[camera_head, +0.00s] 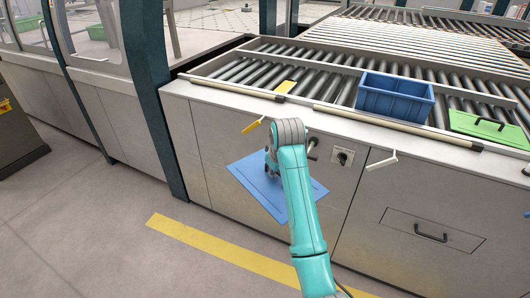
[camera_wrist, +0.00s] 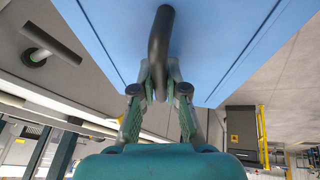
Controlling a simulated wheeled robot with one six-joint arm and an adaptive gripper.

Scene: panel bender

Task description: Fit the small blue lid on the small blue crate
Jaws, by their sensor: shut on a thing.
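The small blue lid (camera_head: 250,177) hangs in front of the machine's grey cabinet, below the roller table. In the wrist view the lid (camera_wrist: 235,30) fills the top, with its black handle (camera_wrist: 160,45) between my fingers. My gripper (camera_wrist: 158,85) is shut on that handle. In the head view my gripper (camera_head: 271,163) is partly hidden behind my teal arm, which also covers part of the lid. The small blue crate (camera_head: 393,101) stands upright on the rollers to the right of and above the lid, open at the top and apart from it.
A green lid (camera_head: 490,129) with a black handle lies right of the crate. A yellow piece (camera_head: 285,87) lies on the rollers at left. The table's front rail (camera_head: 380,128) runs between lid and crate. Handles and a knob (camera_head: 342,157) stick out from the cabinet front.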

